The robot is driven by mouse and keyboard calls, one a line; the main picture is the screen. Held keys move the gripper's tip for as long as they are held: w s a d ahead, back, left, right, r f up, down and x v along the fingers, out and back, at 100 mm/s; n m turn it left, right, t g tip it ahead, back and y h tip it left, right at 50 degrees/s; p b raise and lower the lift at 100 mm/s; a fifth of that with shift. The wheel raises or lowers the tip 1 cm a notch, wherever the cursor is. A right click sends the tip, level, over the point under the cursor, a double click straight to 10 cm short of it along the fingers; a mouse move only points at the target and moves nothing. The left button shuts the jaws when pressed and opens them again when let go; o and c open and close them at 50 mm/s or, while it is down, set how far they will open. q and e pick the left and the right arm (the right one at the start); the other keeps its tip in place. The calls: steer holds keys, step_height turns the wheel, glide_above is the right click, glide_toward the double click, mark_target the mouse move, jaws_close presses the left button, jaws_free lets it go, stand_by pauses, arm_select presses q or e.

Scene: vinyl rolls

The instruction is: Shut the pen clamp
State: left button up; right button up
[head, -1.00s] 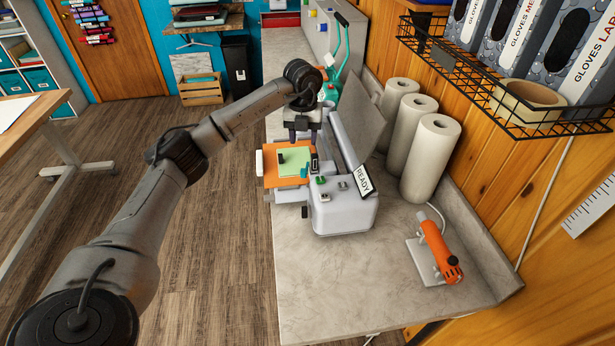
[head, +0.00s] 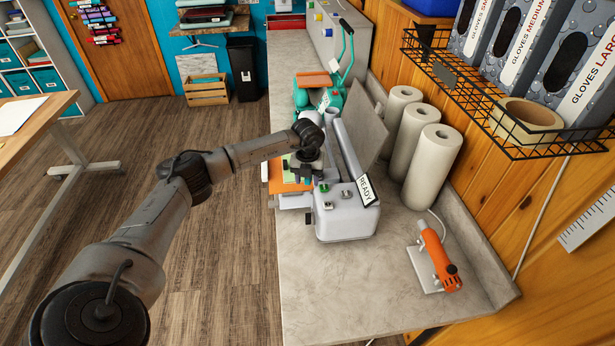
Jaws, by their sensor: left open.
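A grey-white machine (head: 345,222) with a READY sign (head: 366,190) stands on the counter. An orange plate (head: 279,181) with a green sheet sticks out of its left side, mostly covered by my arm. My left gripper (head: 301,170) is open, low over the plate and close to the machine's near end. I cannot tell whether it touches anything. The pen clamp cannot be made out clearly; the small dark parts there are hidden by or blend with the gripper. My right gripper is not in view.
White paper rolls (head: 432,165) stand right of the machine against the wall. An orange hand tool (head: 440,260) lies at the front right. A green press (head: 330,95) stands behind. The counter's front (head: 330,290) is clear. A wire basket shelf (head: 500,100) overhangs at right.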

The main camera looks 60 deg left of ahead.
arm_select(q)
steer(key=shift+f, duration=0.15)
jaws_close()
steer(key=shift+w+d+n, duration=0.25)
steer(key=shift+w+n, duration=0.1)
steer(key=shift+n, duration=0.4)
steer(key=shift+w+d+n, duration=0.2)
steer(key=shift+w+n, duration=0.1)
steer(key=shift+n, duration=0.45)
jaws_free()
step_height(320, 180, up, 14)
steer(key=b, duration=0.3)
stand_by(0.3)
